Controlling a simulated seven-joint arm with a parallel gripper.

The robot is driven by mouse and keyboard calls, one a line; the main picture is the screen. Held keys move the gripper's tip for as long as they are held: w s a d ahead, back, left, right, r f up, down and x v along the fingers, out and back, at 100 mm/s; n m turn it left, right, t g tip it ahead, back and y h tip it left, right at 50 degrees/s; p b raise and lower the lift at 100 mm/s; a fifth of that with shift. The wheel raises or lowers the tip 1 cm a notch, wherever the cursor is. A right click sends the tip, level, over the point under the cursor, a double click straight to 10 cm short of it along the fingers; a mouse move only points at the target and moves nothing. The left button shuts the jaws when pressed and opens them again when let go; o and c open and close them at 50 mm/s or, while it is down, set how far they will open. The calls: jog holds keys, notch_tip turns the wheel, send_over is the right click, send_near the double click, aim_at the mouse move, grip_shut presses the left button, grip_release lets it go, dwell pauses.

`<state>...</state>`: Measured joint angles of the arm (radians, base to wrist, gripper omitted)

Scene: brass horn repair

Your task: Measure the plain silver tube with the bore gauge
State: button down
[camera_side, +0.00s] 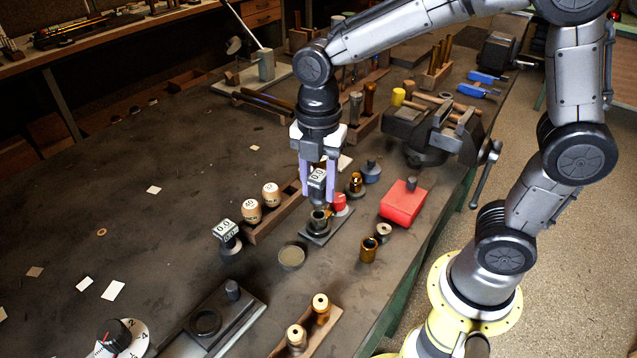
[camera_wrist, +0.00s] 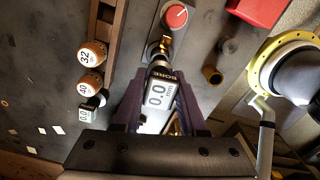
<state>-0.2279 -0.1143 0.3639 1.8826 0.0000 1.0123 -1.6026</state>
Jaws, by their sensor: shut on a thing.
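My gripper (camera_side: 318,192) is shut on the bore gauge (camera_wrist: 160,92), a dark-bodied gauge with a white display reading 0.0 and the word BORE. The gauge also shows between the fingers in the side view (camera_side: 317,180). It points down over a short metal tube (camera_side: 320,220) standing on a dark base plate (camera_side: 313,240). The gauge's lower end is at or just above the tube's mouth; I cannot tell whether it is inside. The tube looks partly brassy in this light, so I cannot tell if it is the plain silver one.
A second gauge reading 0.0 (camera_side: 227,235) stands left, beside a wooden rack with two numbered round-topped tools (camera_side: 271,194). A brass tube (camera_side: 369,250) and a red box (camera_side: 403,203) stand right. The bench's left middle is mostly clear.

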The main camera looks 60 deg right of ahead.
aim_at(318, 176)
jog(key=shift+f, duration=1.85)
dwell(0.6)
jog(key=shift+c, duration=0.3)
grip_release()
jog(key=shift+r, duration=0.1)
jog(key=shift+r, duration=3.4)
